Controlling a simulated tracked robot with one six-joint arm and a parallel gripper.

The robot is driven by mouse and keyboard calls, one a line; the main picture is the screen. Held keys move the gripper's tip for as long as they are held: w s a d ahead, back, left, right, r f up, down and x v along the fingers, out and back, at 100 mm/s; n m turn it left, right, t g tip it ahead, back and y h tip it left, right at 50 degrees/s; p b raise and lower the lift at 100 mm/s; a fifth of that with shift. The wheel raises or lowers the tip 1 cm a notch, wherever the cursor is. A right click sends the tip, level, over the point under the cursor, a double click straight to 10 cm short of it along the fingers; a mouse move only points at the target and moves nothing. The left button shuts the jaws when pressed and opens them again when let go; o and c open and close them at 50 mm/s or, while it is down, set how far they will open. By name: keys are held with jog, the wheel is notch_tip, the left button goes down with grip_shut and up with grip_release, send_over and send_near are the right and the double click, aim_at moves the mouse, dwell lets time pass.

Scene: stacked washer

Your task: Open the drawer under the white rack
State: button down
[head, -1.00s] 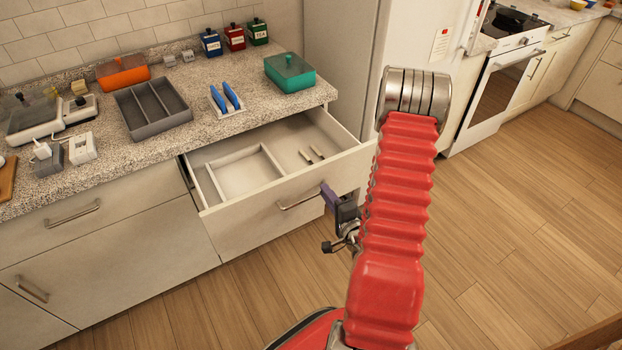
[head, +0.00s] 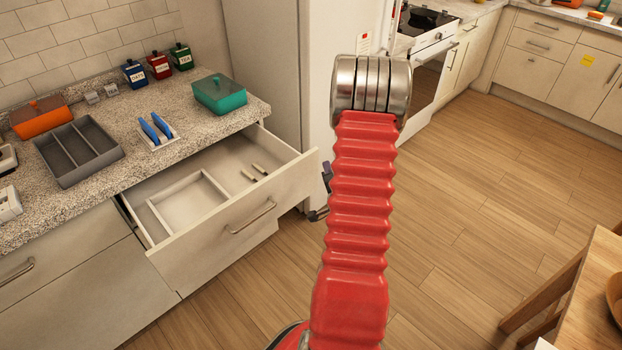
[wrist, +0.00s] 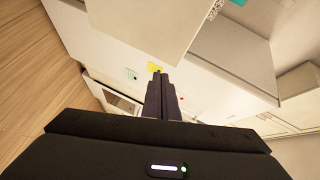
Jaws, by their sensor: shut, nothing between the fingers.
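The white rack (head: 160,142) holds upright blue pieces on the counter. The drawer (head: 232,222) beneath it stands pulled well out, with a pale divider tray and two small dark-tipped items inside. Its bar handle (head: 252,217) is free, with nothing on it. My gripper (head: 327,174) is to the right of the drawer front, apart from the handle and mostly hidden behind my red arm. In the wrist view my gripper's dark fingers (wrist: 161,82) are together and empty. A pale panel at the top of that view is probably the drawer.
A teal box (head: 220,95), a grey divided tray (head: 78,150), an orange box (head: 40,117) and several canisters stand on the counter. A tall pale cabinet is behind the drawer. A wooden table (head: 597,290) is at right. Open wooden floor (head: 470,210) lies between.

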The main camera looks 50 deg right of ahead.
aim_at(308, 158)
jog(key=w+a+r+n+g+y, duration=0.1)
jog(key=w+a+r+n+y, duration=0.2)
jog(key=w+a+r+n, duration=0.45)
jog(key=w+a+r+n+g+y, duration=0.1)
jog(key=w+a+r+n+y, duration=0.2)
jog(key=a+r, duration=0.85)
jog(key=s+a+r+n+g+y, duration=0.2)
jog(key=s+a+n, duration=0.4)
jog(key=s+a, duration=0.4)
jog(key=s+a+r+n+g+y, duration=0.2)
jog(key=s+a+n, duration=0.4)
jog(key=a, duration=1.2)
jog(key=s, duration=0.4)
jog(key=shift+s+a+r+n+y, duration=0.2)
jog(key=shift+a+n+y, duration=0.1)
jog(key=shift+a+n, duration=0.05)
